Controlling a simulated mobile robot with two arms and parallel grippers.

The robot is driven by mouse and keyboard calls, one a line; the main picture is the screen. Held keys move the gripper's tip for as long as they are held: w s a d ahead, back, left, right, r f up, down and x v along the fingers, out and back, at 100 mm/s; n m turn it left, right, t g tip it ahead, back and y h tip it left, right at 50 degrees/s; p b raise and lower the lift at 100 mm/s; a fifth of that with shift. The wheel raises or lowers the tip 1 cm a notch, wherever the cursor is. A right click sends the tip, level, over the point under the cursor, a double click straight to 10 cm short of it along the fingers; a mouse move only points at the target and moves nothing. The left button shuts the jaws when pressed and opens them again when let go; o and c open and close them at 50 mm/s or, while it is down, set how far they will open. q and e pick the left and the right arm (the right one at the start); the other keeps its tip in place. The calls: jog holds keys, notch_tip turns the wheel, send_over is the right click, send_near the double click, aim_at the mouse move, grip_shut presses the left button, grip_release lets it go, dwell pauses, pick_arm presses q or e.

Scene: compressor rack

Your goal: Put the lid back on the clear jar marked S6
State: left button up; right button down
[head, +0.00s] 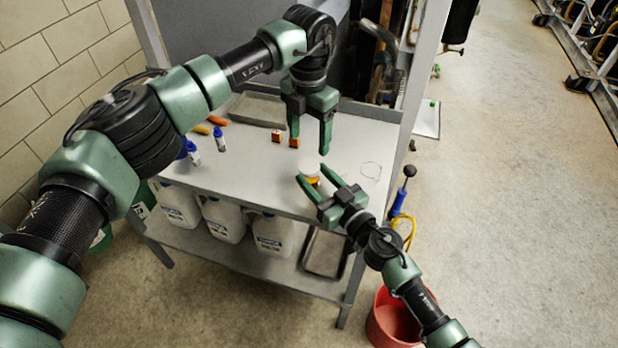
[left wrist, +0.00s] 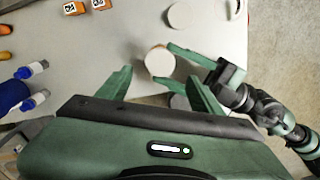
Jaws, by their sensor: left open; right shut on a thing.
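A small round jar (head: 314,182) with a pale top and amber colour at its side stands near the front right of the grey table. It also shows in the left wrist view (left wrist: 159,62). No S6 mark is readable. My right gripper (head: 316,177) is shut on this jar from the front right. A pale flat disc (head: 370,170), perhaps the lid, lies on the table to the jar's right; it also shows in the left wrist view (left wrist: 180,15). My left gripper (head: 310,147) is open and empty above the table, behind the jar.
Two small orange-labelled boxes (head: 276,136) and blue-capped bottles (head: 220,138) stand farther left. A grey tray (head: 257,110) lies at the back. A red bucket (head: 391,322) is on the floor at front right.

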aim_at(309, 166)
pick_arm(q)
jog(key=shift+f, duration=4)
grip_shut()
jog(key=m, duration=0.6)
jog(key=shift+m, duration=0.4)
jog(key=shift+a, duration=0.1)
grip_release()
jog(key=shift+r, duration=0.1)
